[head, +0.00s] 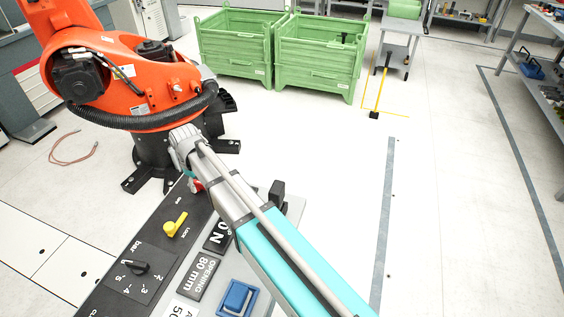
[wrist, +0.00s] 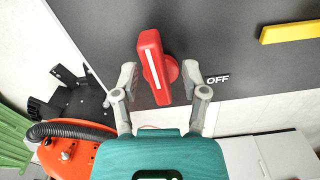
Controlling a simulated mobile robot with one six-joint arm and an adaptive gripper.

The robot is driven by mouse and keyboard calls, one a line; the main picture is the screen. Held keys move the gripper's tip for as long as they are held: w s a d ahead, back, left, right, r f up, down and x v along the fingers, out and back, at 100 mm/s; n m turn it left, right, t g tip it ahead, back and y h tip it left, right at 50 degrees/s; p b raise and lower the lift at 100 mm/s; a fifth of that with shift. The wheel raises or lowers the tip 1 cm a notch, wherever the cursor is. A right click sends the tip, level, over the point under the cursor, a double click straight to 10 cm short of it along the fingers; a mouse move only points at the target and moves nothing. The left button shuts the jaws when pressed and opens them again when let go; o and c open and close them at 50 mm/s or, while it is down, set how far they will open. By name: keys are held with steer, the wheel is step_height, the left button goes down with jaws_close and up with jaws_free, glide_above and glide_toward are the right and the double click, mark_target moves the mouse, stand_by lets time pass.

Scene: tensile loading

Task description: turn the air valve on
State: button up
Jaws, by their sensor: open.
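In the wrist view the red valve handle (wrist: 152,62) stands out from a dark panel (wrist: 225,45). It has a white stripe along it, running nearly upright in the picture. The word OFF (wrist: 217,79) is printed just right of its round base. My gripper (wrist: 165,82) is open, with one finger on each side of the handle. A gap shows on both sides; I cannot tell how deep the fingers reach. In the head view only a bit of the red handle (head: 197,185) shows beside my arm, which hides the rest.
An orange robot arm (head: 120,70) stands close behind. Green crates (head: 235,45) are farther back. The floor to the right is mostly clear.

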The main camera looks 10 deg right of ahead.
steer(key=m, duration=0.4)
steer(key=shift+s+a, duration=0.15)
steer(key=shift+a, duration=0.05)
steer(key=m, duration=0.3)
steer(key=shift+s+a+m, duration=0.1)
steer(key=shift+a+m, duration=0.1)
steer(key=shift+m, duration=0.2)
steer(key=m, duration=0.4)
steer(key=shift+a, duration=0.3)
steer(key=m, duration=0.4)
steer(key=shift+a, duration=0.25)
steer(key=shift+r+m, duration=0.3)
step_height(320, 180, up, 14)
steer(key=p, duration=1.4)
steer(key=s+d+n, duration=0.2)
steer(key=s+d, duration=0.2)
steer(key=d, duration=1)
steer(key=s+d+n, duration=0.3)
steer(key=s+d, duration=0.2)
steer(key=d, duration=0.9)
steer(key=shift+s+f, duration=0.2)
steer(key=shift+f, duration=0.2)
